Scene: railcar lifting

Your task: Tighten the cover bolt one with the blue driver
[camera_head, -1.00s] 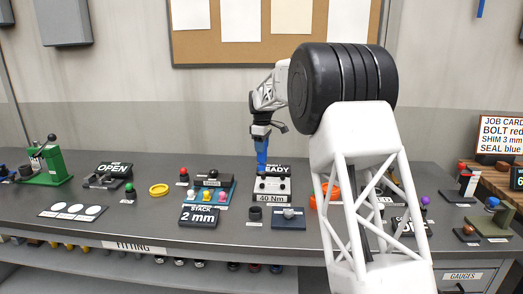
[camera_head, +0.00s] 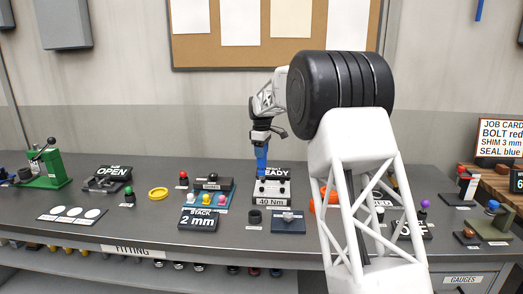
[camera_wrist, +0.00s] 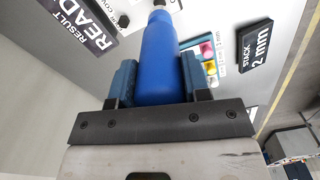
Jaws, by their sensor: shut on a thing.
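The blue driver (camera_head: 262,161) is upright in my gripper (camera_head: 261,146) in the head view. Its lower end is in front of the left part of the READY display and above the 40 Nm block (camera_head: 270,190). In the wrist view the blue driver (camera_wrist: 158,60) sits between both fingers of my gripper (camera_wrist: 160,85), which are shut on it. Its dark tip runs to the top edge of the picture. Cover bolt one cannot be made out, and I cannot tell whether the tip touches anything.
The READY display (camera_head: 277,172) stands behind the driver. The 2 mm stack sign (camera_head: 201,219) and a tray with coloured knobs are to the left. A dark cup (camera_head: 254,217) and a blue-grey plate (camera_head: 287,223) lie in front. My arm covers part of the bench's right side.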

